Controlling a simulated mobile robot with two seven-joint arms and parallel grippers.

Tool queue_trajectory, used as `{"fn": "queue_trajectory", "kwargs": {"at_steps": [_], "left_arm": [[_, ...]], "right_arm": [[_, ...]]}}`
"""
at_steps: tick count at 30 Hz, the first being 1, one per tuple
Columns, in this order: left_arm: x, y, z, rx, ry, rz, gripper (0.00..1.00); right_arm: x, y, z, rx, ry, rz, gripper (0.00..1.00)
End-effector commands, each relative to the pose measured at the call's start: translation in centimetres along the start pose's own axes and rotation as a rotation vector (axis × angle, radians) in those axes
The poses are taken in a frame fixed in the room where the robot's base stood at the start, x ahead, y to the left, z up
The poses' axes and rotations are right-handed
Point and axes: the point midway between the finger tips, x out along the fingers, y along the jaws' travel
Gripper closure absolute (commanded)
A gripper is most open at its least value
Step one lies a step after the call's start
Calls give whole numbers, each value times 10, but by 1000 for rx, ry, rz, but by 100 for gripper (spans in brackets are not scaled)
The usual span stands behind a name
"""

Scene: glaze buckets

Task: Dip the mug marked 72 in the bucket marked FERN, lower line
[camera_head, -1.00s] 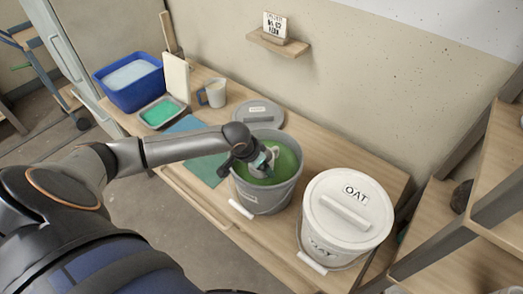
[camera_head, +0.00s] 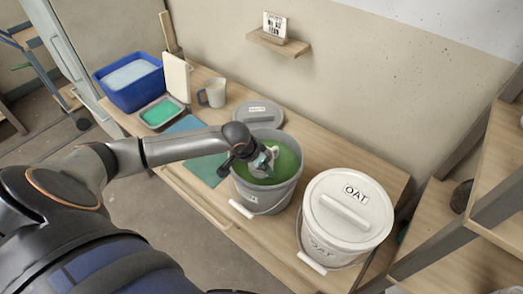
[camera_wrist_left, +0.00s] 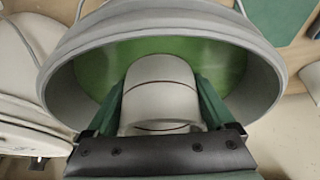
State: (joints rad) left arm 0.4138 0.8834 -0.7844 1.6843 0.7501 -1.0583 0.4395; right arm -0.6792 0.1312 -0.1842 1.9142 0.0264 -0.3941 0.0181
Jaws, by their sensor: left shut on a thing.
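The pale mug (camera_wrist_left: 160,98) is in the grip of my left gripper (camera_head: 267,158), whose dark green fingers stand on both sides of it in the left wrist view (camera_wrist_left: 160,105). Two thin dark lines run across the mug; no number shows. The mug is inside the mouth of the grey bucket (camera_head: 262,203), over or in green glaze (camera_head: 284,162). I cannot tell how deep it sits. The bucket's front label is too small to read. Its grey lid (camera_head: 258,113) lies behind it on the table. My right gripper does not show.
A white lidded bucket marked OAT (camera_head: 347,217) stands close on the right. A blue tub (camera_head: 130,92), a tray of green (camera_head: 160,112), and a grey measuring jug (camera_head: 213,94) stand at the left. A wall shelf (camera_head: 278,42) holds a card. Shelving stands at far right.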

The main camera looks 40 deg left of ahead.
Motion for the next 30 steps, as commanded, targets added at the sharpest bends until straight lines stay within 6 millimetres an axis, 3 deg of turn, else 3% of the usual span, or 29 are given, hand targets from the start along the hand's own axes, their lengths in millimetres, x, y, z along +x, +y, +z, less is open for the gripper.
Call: {"fn": "queue_trajectory", "kwargs": {"at_steps": [8, 17, 30], "left_arm": [[-3, 0, -2, 0, 3, 0, 90], [-30, 0, -13, 0, 2, 0, 90], [-50, 0, -22, 0, 2, 0, 90]], "right_arm": [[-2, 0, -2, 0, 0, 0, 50], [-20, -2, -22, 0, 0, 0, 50], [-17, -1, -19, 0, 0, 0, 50]]}}
